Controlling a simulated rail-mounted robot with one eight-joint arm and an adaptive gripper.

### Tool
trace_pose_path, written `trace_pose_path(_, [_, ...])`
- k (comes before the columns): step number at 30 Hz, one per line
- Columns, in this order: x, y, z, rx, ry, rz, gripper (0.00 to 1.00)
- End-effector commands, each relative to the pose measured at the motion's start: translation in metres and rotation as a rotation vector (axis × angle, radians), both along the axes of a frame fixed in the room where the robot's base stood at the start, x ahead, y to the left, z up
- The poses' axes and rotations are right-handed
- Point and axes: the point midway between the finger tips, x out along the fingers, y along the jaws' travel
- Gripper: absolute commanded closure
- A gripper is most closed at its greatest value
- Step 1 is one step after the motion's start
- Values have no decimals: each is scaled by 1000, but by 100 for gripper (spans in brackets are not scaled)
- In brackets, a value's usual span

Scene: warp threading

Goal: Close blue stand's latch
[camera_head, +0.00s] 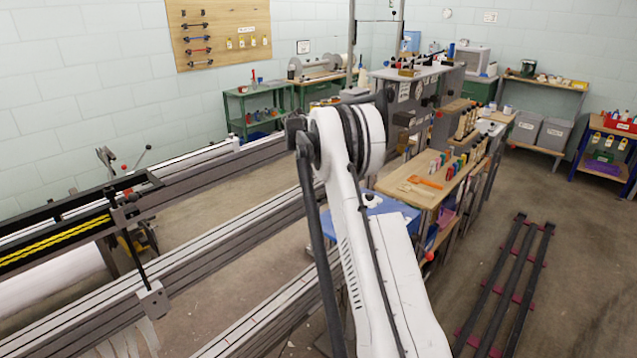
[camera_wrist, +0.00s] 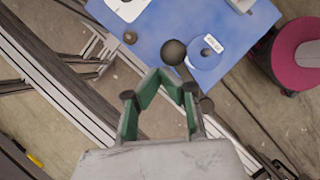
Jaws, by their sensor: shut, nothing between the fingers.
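The blue stand (camera_wrist: 165,30) fills the top middle of the wrist view. It also shows in the head view (camera_head: 392,203), partly hidden behind my arm. On its top are a blue round piece with a white label (camera_wrist: 212,43), a dark ball knob (camera_wrist: 173,52) and a smaller brownish knob (camera_wrist: 130,38). I cannot tell whether the ball knob belongs to the latch or how the latch stands. My gripper (camera_wrist: 160,74) is shut and empty, its green-padded fingers meeting just below the ball knob in the picture. Contact cannot be told. My arm hides the gripper in the head view.
Long metal rails (camera_head: 190,255) run along the left. A wooden-topped bench with colored tools (camera_head: 425,185) stands beyond the blue stand. A magenta round seat (camera_wrist: 300,52) is right of the stand. Dark floor rails (camera_head: 505,285) lie at right, with open floor around them.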

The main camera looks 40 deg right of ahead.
Motion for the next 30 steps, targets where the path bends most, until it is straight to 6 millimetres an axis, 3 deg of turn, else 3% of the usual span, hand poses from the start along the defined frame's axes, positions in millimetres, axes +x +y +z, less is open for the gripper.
trace_pose_path(15, [-35, -5, -1, 0, 0, 1, 100])
trace_pose_path(30, [-51, -1, 0, 0, 0, 1, 100])
